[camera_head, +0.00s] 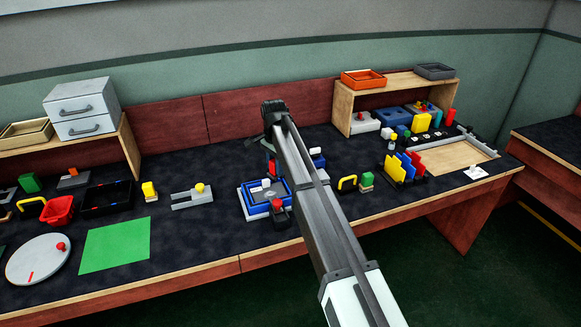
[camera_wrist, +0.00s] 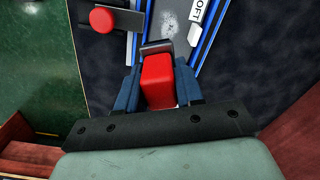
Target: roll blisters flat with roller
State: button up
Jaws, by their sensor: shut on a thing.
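In the wrist view my gripper (camera_wrist: 158,85) is shut on the red handle (camera_wrist: 158,78) of the roller. The roller's grey head (camera_wrist: 156,47) lies just beyond the handle, at the near end of a blue-rimmed tray (camera_wrist: 212,42). I cannot tell whether it touches the surface. The tray holds a grey sheet (camera_wrist: 165,20) with a whitish speckled patch and a white label, partly cut off, reading "OFT". In the head view the blue tray (camera_head: 247,203) stands mid-table. My arm hides the gripper and roller there.
A red knob (camera_wrist: 102,18) on a dark part stands beside the tray. A yellow-black handle (camera_head: 347,183) and upright coloured plates (camera_head: 405,167) stand right.

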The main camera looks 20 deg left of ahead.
jog(key=shift+a+r+n, duration=0.1)
jog(key=shift+a+n, duration=0.3)
jog(key=shift+n, duration=0.7)
jog(key=n, duration=0.3)
jog(key=shift+w+a+n, duration=0.15)
jog(key=shift+w+n, duration=0.05)
jog(key=shift+n, duration=0.2)
jog(key=n, duration=0.8)
